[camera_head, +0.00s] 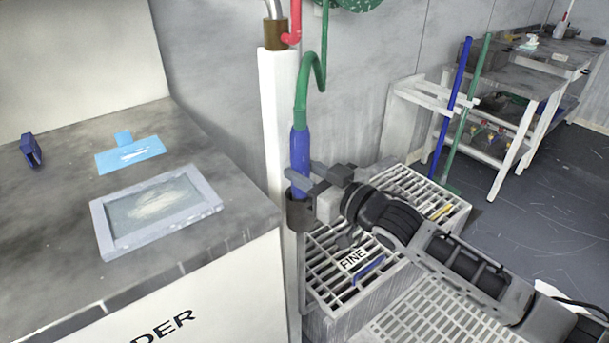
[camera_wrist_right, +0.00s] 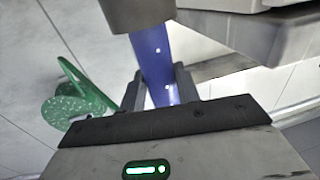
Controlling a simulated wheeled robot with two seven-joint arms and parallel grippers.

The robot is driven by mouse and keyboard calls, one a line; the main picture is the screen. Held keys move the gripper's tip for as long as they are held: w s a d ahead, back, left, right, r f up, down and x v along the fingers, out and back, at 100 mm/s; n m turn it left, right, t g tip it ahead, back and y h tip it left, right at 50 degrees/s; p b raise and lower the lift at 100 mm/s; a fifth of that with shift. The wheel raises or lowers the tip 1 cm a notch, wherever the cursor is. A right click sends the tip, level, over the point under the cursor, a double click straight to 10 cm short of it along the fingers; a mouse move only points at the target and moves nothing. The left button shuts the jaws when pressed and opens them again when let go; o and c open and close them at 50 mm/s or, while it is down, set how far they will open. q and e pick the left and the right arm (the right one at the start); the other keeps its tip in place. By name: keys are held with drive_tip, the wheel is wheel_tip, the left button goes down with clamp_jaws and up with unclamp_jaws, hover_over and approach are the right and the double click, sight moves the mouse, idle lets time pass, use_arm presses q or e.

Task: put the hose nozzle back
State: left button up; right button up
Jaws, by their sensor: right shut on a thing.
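The hose nozzle (camera_head: 299,150) is a blue tube on a green hose (camera_head: 302,90). It stands nearly upright beside the white post (camera_head: 275,120). My right gripper (camera_head: 302,178) is shut on the nozzle's lower part, reaching in from the right. The brown cup-shaped holder (camera_head: 299,215) is on the post directly below the fingers. The nozzle's lower end lines up with the holder's mouth and seems to enter it; how deep is hidden. In the right wrist view the blue nozzle (camera_wrist_right: 153,55) runs between the fingers to the holder (camera_wrist_right: 137,14). My left gripper is not in view.
A bench (camera_head: 60,240) with a framed plate (camera_head: 105,240) and a light-blue squeegee (camera_head: 130,153) stands left. A slatted bin labelled FINE (camera_head: 325,285) lies below my right arm. A green hose reel (camera_head: 355,4) hangs above. Blue (camera_head: 452,105) and green poles lean behind.

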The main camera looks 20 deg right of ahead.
drive_tip(key=shift+w+a+f, duration=0.1)
drive_tip(key=shift+w+f, duration=0.1)
drive_tip(key=o, duration=1.1)
drive_tip(key=shift+f, duration=0.15)
drive_tip(key=shift+o, duration=0.2)
